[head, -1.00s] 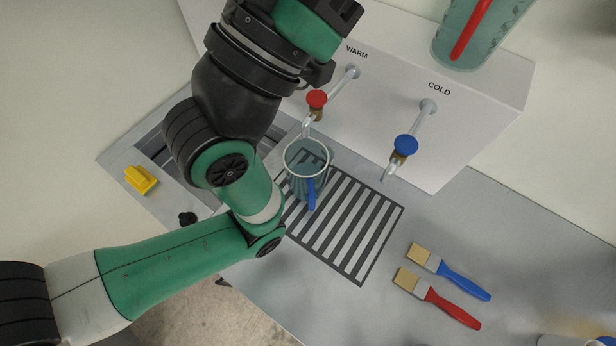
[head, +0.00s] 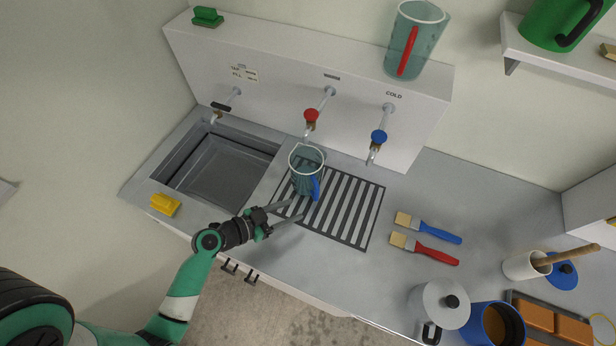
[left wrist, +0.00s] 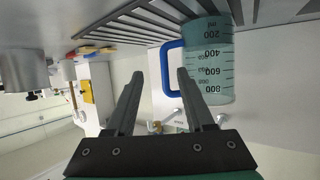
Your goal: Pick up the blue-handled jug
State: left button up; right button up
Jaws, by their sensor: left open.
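The blue-handled jug (head: 305,170) is clear and stands upright on the drain grate (head: 350,212) below the red-knobbed tap. Its blue handle (head: 315,187) faces the front right. In the left wrist view, the jug (left wrist: 208,60) shows measuring marks, and its handle (left wrist: 172,68) is beyond the fingers, near the gap between them. My left gripper (head: 297,210) is open and empty just in front of the jug, its fingers pointing toward it. I see no contact in the head view. My right gripper is not in view.
A red-handled jug (head: 412,45) stands on top of the tap housing. The red-knobbed tap (head: 311,118) hangs close behind the jug. A sink (head: 222,165) lies left, and two brushes (head: 425,238) lie right. The counter between grate and brushes is clear.

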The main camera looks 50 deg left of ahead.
aim_at(315, 199)
pick_arm(q)
jog(key=x, duration=0.5)
jog(key=shift+r, duration=0.1)
jog(key=x, duration=0.5)
jog(key=shift+w+a+r, duration=0.2)
jog(key=shift+w+a, duration=0.1)
jog(key=shift+w, duration=0.1)
grip_shut()
